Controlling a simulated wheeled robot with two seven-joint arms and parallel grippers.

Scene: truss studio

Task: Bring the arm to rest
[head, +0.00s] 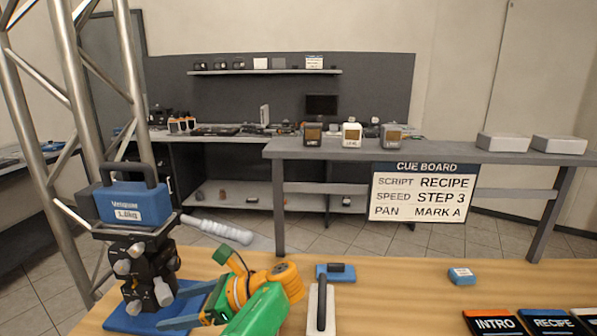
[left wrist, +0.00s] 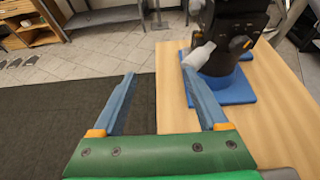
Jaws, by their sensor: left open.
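My left gripper (head: 172,308) is low over the wooden table at the front left, its green and orange arm parts behind it. In the left wrist view its two blue fingers (left wrist: 158,68) are spread apart with nothing between them. The fingers are beside the black device with knobs (head: 148,268), which stands upright on a blue base mat (left wrist: 240,92). I cannot tell whether a finger touches the mat. My right gripper is not in view.
A blue weight (head: 140,203) sits on top of the device, with a pale handle sticking out to the right. A metal truss (head: 75,70) stands at left.

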